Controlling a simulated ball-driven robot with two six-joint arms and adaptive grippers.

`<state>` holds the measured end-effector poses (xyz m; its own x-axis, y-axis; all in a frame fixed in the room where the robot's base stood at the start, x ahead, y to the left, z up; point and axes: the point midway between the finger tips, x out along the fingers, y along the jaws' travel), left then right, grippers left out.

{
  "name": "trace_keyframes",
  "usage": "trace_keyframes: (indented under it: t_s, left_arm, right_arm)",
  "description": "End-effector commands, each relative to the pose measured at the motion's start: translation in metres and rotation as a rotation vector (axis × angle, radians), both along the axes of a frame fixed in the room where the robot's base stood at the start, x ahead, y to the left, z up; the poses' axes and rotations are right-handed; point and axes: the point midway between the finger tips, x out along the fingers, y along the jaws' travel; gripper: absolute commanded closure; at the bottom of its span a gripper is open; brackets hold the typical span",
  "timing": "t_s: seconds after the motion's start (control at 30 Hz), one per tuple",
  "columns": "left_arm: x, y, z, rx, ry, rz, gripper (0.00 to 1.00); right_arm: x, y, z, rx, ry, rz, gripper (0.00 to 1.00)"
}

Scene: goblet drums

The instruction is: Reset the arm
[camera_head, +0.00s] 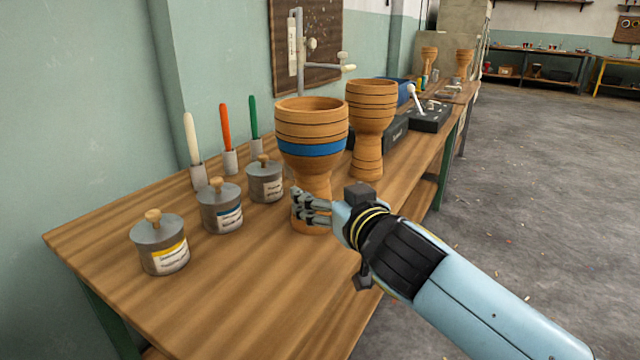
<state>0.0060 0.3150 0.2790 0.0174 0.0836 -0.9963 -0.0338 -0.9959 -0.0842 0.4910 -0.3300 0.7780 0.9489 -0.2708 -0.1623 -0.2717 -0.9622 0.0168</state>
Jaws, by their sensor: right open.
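My right arm comes in from the lower right, and its gripper (312,207) is open at the near side of a wooden goblet drum (311,115) with a blue band. The fingers overlap the drum's lower stem and foot in the picture; I cannot tell whether they touch it. The drum stands upright on the wooden table (250,310). A second, plain goblet drum (371,110) stands upright behind it to the right. My left gripper is not in view.
Three lidded grey paint pots (160,245) stand on the left of the table. Behind them, white, orange (226,126) and green handled brushes stand in holders. A dark box (428,117) and a clamp stand (300,50) are farther back. The table's front is clear.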

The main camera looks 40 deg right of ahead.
Motion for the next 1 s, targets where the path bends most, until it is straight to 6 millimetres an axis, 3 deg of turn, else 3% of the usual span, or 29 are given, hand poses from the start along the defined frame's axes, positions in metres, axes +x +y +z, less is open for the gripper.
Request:
trace_keyframes:
  t_s: [0.2,0.8,0.87,1.0]
  left_arm:
    - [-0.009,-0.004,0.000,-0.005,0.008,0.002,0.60]
    - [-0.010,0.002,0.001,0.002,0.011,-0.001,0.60]
    - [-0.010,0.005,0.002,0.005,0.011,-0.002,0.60]
    - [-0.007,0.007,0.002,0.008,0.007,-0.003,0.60]
  right_arm:
    - [-0.019,0.005,0.003,0.000,0.001,0.000,0.08]
    - [-0.022,0.004,0.001,0.001,0.015,-0.009,0.08]
    - [-0.030,0.001,-0.005,0.003,0.056,-0.029,0.08]
    - [-0.075,-0.008,-0.038,0.015,0.294,-0.094,0.08]
